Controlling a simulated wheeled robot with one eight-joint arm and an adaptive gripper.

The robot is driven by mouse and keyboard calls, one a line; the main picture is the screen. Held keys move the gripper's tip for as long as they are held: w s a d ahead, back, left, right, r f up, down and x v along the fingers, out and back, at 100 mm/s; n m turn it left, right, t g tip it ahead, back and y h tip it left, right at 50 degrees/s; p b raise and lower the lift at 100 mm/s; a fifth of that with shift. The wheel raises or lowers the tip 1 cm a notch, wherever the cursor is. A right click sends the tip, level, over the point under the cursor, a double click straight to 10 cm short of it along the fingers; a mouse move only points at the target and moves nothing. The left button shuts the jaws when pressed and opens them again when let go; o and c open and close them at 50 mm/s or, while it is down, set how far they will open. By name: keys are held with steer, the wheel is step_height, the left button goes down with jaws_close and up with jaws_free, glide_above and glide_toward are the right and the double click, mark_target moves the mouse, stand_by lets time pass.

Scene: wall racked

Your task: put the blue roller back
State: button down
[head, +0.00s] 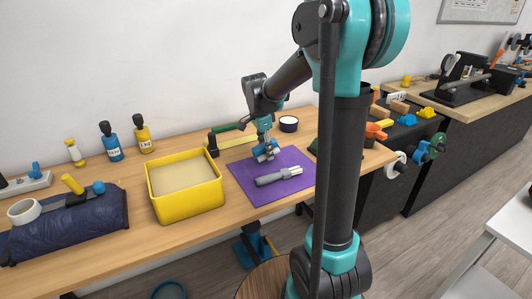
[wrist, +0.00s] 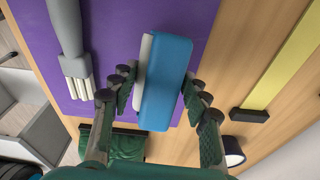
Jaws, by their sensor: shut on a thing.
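The blue roller (head: 266,151) is at the far side of the purple mat (head: 245,188) on the wooden table. In the wrist view the roller (wrist: 168,82) is a blue block-like body with a pale strip along its left side. My gripper (head: 268,156) points down and is shut on it. In the wrist view the fingers of my gripper (wrist: 156,88) sit on both sides of the roller. I cannot tell whether the roller touches the mat or is just above it.
A grey tool with pale prongs (head: 278,176) lies on the mat beside the roller. A yellow bin (head: 187,205) stands left of the mat. A dark round pot (head: 289,124) and a yellow strip (head: 236,141) are behind. A dark rack with hanging items (head: 406,130) is right.

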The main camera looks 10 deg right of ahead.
steer(key=c, duration=2.3)
jaws_free()
steer(key=shift+f, duration=0.7)
steer(key=o, duration=1.5)
steer(key=shift+o, duration=0.2)
